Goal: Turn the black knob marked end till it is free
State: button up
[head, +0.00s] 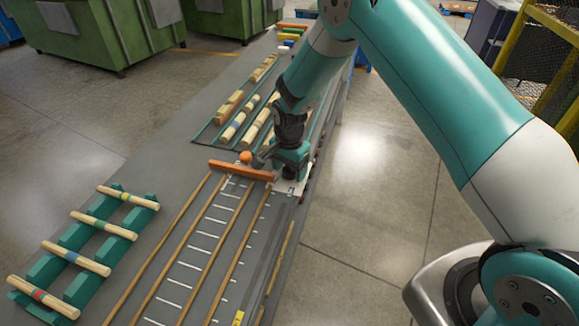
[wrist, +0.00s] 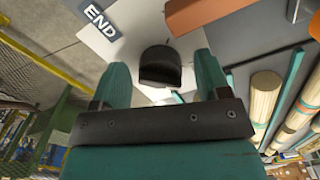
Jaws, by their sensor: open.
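The black knob (wrist: 160,68) is in the wrist view, on a white plate (wrist: 145,40). A dark label reading END (wrist: 101,21) is on the plate, to the upper left of the knob. My gripper (wrist: 162,64) is open, with one teal finger on each side of the knob; I cannot tell whether either finger touches it. In the head view my gripper (head: 290,172) is low over the white plate (head: 292,187) at the bench's right edge, and it hides the knob there.
An orange bar (head: 241,170) with an orange ball (head: 246,157) lies just left of my gripper. Wooden rails (head: 165,250) run toward the front. A green rack (head: 75,250) holds several banded rods at the left. More turned pieces (head: 230,108) lie behind.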

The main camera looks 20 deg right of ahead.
jog(key=c, duration=0.9)
jog(key=shift+n, duration=0.3)
jog(key=n+b, duration=0.1)
jog(key=n, duration=0.2)
jog(key=n+b, duration=0.1)
jog(key=n, duration=0.4)
jog(key=n+b, duration=0.1)
jog(key=n, duration=0.3)
jog(key=shift+d+n, duration=0.1)
jog(key=shift+n, duration=0.2)
jog(key=n, duration=0.4)
jog(key=shift+n, duration=0.3)
